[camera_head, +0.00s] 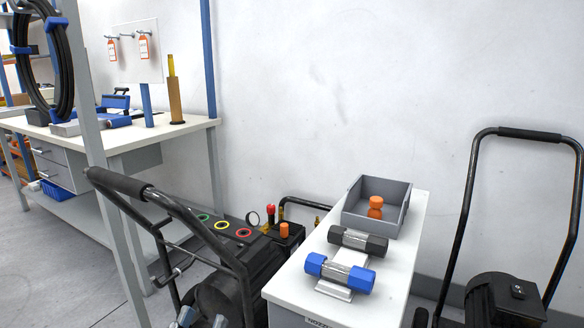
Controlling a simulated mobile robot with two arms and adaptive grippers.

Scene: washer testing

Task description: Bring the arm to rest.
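The grey tips of my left gripper (204,319) show at the bottom edge, left of the middle, in front of the dark machine (258,272). The two tips are apart with a gap between them, and I see nothing held there. The rest of this gripper and its arm are cut off by the frame edge. My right gripper and arm are not in view.
A white stand (384,282) carries a blue-ended fitting (340,272), a black-ended fitting (357,241) and a grey bin (394,220) with an orange piece (376,205). Black handles (499,133) rise at right and left. A workbench (168,133) stands behind left.

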